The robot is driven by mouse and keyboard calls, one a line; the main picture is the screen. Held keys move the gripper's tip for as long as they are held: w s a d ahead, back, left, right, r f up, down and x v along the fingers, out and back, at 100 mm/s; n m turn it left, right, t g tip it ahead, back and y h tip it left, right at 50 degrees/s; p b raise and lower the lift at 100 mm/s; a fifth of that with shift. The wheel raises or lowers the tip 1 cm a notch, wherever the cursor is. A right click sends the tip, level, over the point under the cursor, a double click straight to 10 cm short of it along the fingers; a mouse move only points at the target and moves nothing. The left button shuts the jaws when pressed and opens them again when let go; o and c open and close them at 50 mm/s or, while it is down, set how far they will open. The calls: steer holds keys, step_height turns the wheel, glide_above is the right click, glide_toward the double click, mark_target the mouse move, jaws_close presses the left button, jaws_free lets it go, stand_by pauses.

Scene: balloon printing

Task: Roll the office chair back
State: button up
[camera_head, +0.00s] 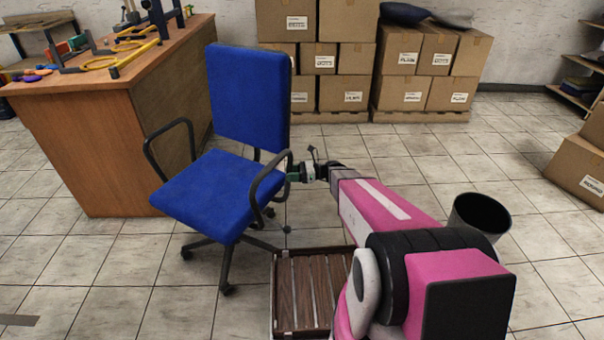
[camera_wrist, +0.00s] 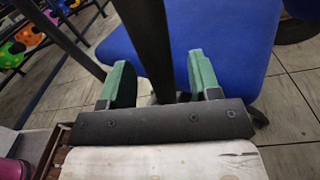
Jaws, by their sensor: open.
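A blue office chair (camera_head: 225,190) with black armrests and a wheeled base stands on the tiled floor, left of centre in the head view, its right side toward my arm. My gripper (camera_head: 292,174) is at the chair's right armrest (camera_head: 262,186). In the wrist view my gripper (camera_wrist: 160,85) has its two green fingers apart, with a black armrest bar (camera_wrist: 150,40) running between them. The blue chair surface (camera_wrist: 225,40) shows behind the fingers. Whether either finger touches the bar cannot be told.
A wooden desk (camera_head: 120,140) with colourful items on top stands left of the chair. Stacked cardboard boxes (camera_head: 345,60) line the back wall. A slatted wooden tray (camera_head: 310,290) and a black bin (camera_head: 480,214) are near my arm.

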steer(key=shift+a, duration=1.45)
jaws_close()
stand_by(0.4)
